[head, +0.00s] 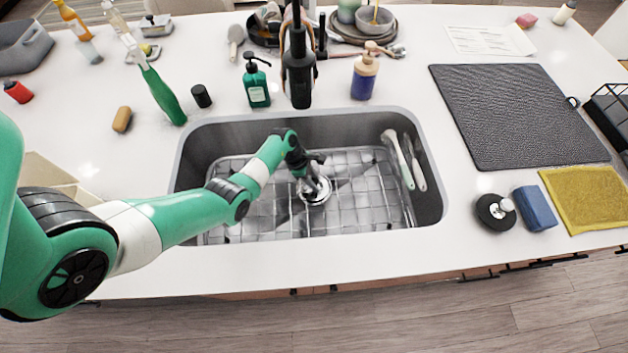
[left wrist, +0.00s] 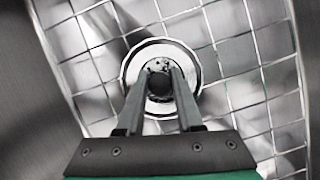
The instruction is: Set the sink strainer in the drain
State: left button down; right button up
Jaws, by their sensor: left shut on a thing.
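My left gripper (head: 309,184) reaches down into the sink (head: 255,130), over the drain (head: 322,199) in the bottom. In the left wrist view its fingers (left wrist: 159,80) are closed around the dark round knob of the strainer (left wrist: 158,84). The bright metal ring of the drain (left wrist: 196,60) surrounds the strainer and the fingertips. The strainer looks roughly centred in the ring; the fingers hide part of it, and I cannot tell whether it touches the drain. My right gripper is not in view.
A wire grid (head: 350,217) covers the sink bottom around the drain. Two brushes (head: 400,160) lean at the sink's right wall. The black faucet (head: 299,70) stands behind the sink. Soap bottles (head: 256,85) stand near the back rim. A dark drying mat (head: 515,110) lies to the right.

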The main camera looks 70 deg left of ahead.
aim_at(303, 186)
pick_arm(q)
jog(key=shift+f+b, duration=0.9)
jog(key=shift+f, duration=0.2)
jog(key=shift+c, duration=2.4)
grip_release()
jog(key=shift+r, duration=0.1)
jog(key=p+v, duration=0.6)
jog(key=v, duration=0.5)
jog(key=shift+r, duration=0.25)
